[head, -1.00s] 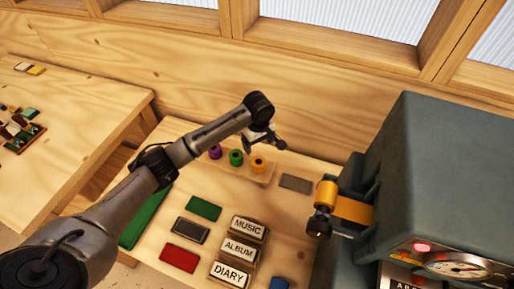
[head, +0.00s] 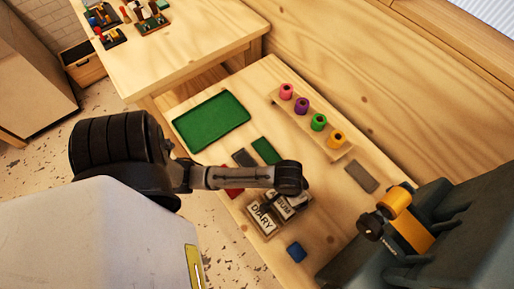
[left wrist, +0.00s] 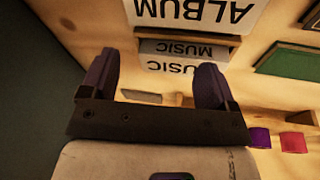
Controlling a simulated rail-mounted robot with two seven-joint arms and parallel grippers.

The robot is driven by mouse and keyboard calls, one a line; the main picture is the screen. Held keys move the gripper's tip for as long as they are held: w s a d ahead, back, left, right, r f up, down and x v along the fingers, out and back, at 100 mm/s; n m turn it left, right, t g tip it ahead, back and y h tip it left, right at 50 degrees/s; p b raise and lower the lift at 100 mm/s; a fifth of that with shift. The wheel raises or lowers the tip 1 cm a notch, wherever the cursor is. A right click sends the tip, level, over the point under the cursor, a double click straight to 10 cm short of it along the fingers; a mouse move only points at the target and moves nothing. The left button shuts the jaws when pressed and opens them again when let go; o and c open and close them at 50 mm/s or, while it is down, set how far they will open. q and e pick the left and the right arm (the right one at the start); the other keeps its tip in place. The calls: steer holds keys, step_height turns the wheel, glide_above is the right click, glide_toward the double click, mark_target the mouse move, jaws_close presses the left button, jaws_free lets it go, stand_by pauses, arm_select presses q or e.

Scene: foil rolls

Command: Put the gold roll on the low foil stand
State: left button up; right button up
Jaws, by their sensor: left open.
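A gold-orange roll (head: 337,138) stands upright at the near right end of the low wooden stand (head: 345,154), beside green, purple and pink rolls. Another gold roll (head: 396,201) sits on the machine's side spindle, its foil band running into the machine. My left arm's wrist hangs over the lettered blocks; its fingers are hidden in the head view. In the left wrist view, my left gripper (left wrist: 155,78) is open and empty, with the MUSIC block (left wrist: 183,49) ahead of it. The purple (left wrist: 259,138) and pink (left wrist: 294,142) rolls show at lower right; no gold roll shows there.
The dark green machine (head: 470,215) fills the right side. Lettered blocks (head: 264,219), a blue block (head: 296,252), a grey plate (head: 361,176) and a green tray (head: 211,120) lie on the table. Bare wood lies between the stand and the tray.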

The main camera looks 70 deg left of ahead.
arm_select(q)
steer(key=s+r+m, duration=0.1)
steer(key=s, duration=0.2)
steer(key=s+a+r+m, duration=0.1)
steer(key=s, duration=0.3)
steer(key=s+r+m+t+y, duration=0.1)
steer(key=s, duration=0.3)
steer(key=shift+a, duration=0.2)
steer(key=shift+s+a+r+m, duration=0.2)
steer(key=shift+s+a+m, duration=0.1)
steer(key=shift+s, duration=0.2)
steer(key=shift+d, duration=0.1)
